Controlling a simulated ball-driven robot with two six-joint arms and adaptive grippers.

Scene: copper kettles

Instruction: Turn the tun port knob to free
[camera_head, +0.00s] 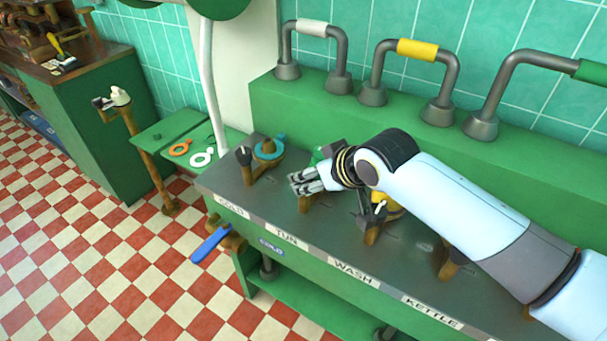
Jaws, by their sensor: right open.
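The bench front carries white labels; the TUN label (287,236) sits between COLD and WASH. My right gripper (303,182) is open above the bench top, behind the TUN label, its arm coming in from the right. A brown stem (308,201) shows just below the fingers. The tun port knob is hidden behind the gripper, so I cannot tell its setting or whether the fingers touch it. A green part (319,155) of that port shows behind the gripper. My left gripper is not in view.
A blue lever (210,244) sticks out at the bench's left end. Curved pipes (338,60) rise behind.

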